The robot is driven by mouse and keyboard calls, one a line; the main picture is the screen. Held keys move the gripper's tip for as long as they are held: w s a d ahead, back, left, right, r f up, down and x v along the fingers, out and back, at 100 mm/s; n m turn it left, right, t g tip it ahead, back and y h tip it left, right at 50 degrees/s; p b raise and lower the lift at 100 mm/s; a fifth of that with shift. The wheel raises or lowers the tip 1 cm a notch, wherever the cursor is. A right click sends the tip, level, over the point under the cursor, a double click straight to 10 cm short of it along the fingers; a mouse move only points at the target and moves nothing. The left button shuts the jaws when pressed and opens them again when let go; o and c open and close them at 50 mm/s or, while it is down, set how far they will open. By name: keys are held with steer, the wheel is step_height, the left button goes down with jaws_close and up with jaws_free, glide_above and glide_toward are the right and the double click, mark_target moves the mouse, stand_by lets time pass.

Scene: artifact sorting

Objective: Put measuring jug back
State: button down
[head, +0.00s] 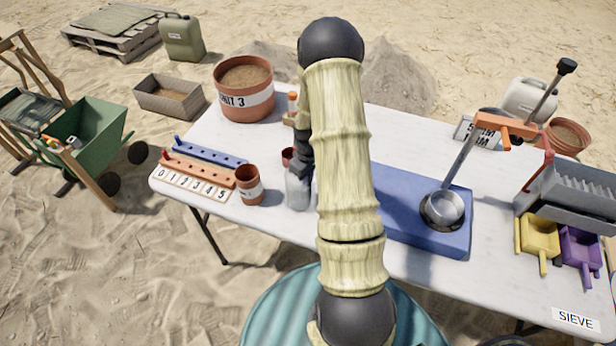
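My arm rises through the middle of the head view, and its pale upper link hides much of the table's centre. My gripper (304,158) shows only as a dark part at the left edge of that link, pointing down. Directly below it is a grey, see-through, jug-like vessel (297,191), upright and partly covered by my arm. It may be the measuring jug, but I cannot be sure. The fingertips are hidden or too small to make out, so I cannot tell whether they hold it.
The white table (225,128) carries a UNIT 3 pot (246,100), a small terracotta cup (249,190) and numbered peg racks (198,180) left. Right are a blue mat (400,225) with a metal pan (443,208), a grey sieve box (570,197) and yellow (540,238) and purple (580,246) scoops.

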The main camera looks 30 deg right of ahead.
steer(key=shift+f, duration=0.15)
steer(key=c, duration=1.7)
jaws_free()
step_height(320, 180, up, 12)
steer(key=shift+r+b, duration=0.2)
steer(key=shift+b, duration=0.4)
